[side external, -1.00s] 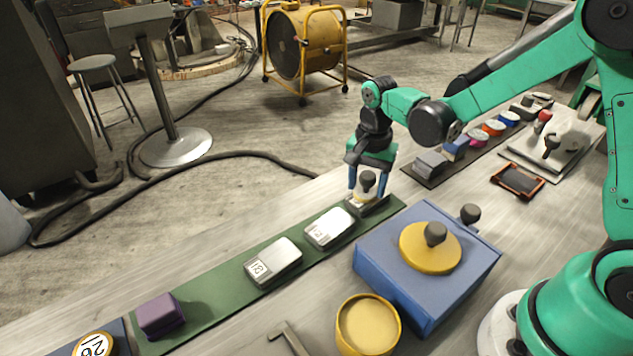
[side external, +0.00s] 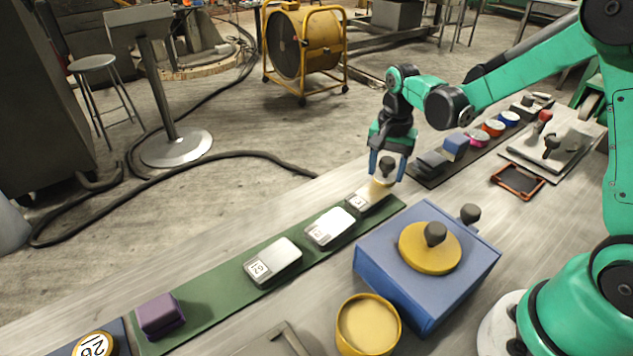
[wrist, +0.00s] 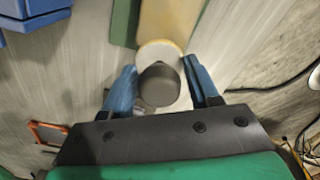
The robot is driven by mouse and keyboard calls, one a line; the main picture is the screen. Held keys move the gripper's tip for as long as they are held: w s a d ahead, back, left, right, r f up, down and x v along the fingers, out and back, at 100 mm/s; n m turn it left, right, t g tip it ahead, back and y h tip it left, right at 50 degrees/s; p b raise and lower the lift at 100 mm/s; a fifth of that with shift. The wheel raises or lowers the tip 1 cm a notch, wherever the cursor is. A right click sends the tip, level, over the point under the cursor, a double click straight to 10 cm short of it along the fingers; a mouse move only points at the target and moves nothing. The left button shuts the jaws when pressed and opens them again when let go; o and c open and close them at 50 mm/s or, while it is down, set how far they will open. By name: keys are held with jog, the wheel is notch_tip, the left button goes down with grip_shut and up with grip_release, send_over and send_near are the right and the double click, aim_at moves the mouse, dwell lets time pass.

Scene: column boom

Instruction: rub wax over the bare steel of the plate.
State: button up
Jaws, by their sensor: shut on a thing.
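My gripper (side external: 386,173) is shut on the dark knob (wrist: 160,84) of a round, pale yellow pad (wrist: 158,50). It is at the far end of the green strip (side external: 225,290). Below the pad is a flat plate (side external: 364,200) with a white label at its near end. In the wrist view the plate (wrist: 172,18) looks yellowish tan along the part in sight. The pad is over the plate's far end; whether it touches cannot be told. Two more labelled steel pieces (side external: 329,226) (side external: 273,261) lie nearer on the strip.
A blue box (side external: 420,285) with a yellow knobbed disc (side external: 430,247) stands right of the strip. A yellow tin (side external: 368,325) of pale paste is in front. A purple block (side external: 160,315) sits at the strip's near end. Coloured discs and blocks (side external: 455,147) line a dark strip behind.

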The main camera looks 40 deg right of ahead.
aim_at(390, 159)
jog(key=shift+r, duration=3.65)
jog(key=shift+s, duration=0.1)
jog(key=shift+f, duration=0.15)
